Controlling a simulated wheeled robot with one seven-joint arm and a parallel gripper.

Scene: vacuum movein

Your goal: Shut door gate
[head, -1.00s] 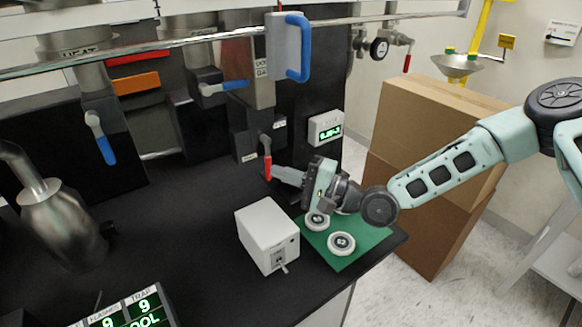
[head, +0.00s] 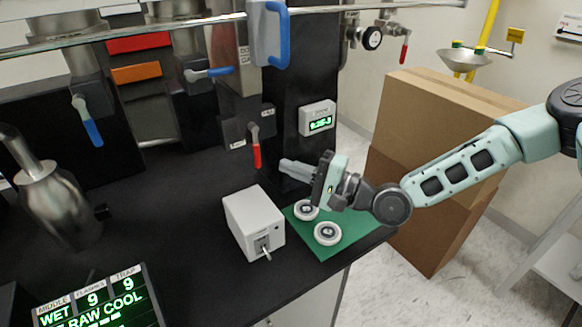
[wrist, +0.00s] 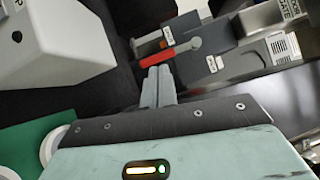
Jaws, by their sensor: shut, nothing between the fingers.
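A grey metal column (head: 232,75) carries a partly hidden label that appears to read DOOR GATE. Its label also shows at the upper right in the wrist view (wrist: 290,10). Below it is a small valve with a red lever (head: 257,154), which hangs down in the head view. In the wrist view the red lever (wrist: 158,58) lies just beyond my fingertips. My gripper (head: 284,166) is shut and empty, to the right of the lever in the head view and apart from it there. The wrist view (wrist: 158,76) does not settle whether they touch.
A white box (head: 254,225) and white round pieces (head: 328,233) on a green mat (head: 345,246) stand below my gripper. A small display (head: 317,120) is behind it. A blue-handled panel (head: 269,35) hangs above. Cardboard boxes (head: 440,130) stand right. The black bench is clear at centre left.

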